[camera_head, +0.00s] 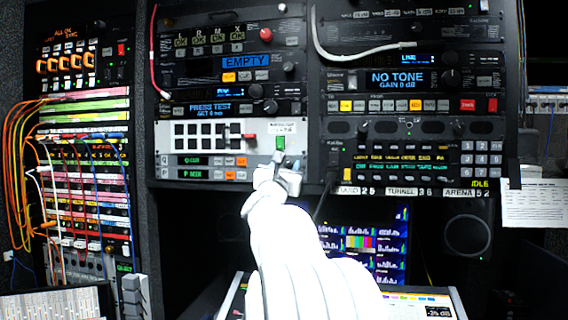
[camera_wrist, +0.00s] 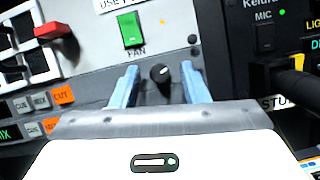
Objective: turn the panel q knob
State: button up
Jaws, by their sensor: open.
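A small black knob (camera_wrist: 160,73) with a pale pointer mark shows in the wrist view, on the grey panel below the green FAN switch (camera_wrist: 130,29). No label for the knob is readable. My gripper (camera_wrist: 159,82) is open, with one blue finger on each side of the knob and visible gaps to both. Whether the fingertips touch the panel I cannot tell. In the head view my gripper (camera_head: 284,162) is at the right end of the grey panel, just below the green switch (camera_head: 280,143); the knob is hidden or too small to make out there.
A red-handled lever (camera_wrist: 50,31) and orange CUT buttons (camera_wrist: 63,95) lie left of my gripper. A black plug with a yellow collar (camera_wrist: 297,62) juts out on the right. A patch bay with looped cables (camera_head: 80,170) stands far left. A monitor (camera_head: 375,240) sits below the rack.

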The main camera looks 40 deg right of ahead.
jog(key=shift+c, duration=0.4)
jog(key=shift+a, duration=0.1)
grip_shut()
jog(key=shift+s+f+n+b, duration=0.1)
jog(key=shift+n+b, duration=0.3)
jog(key=shift+b, duration=0.45)
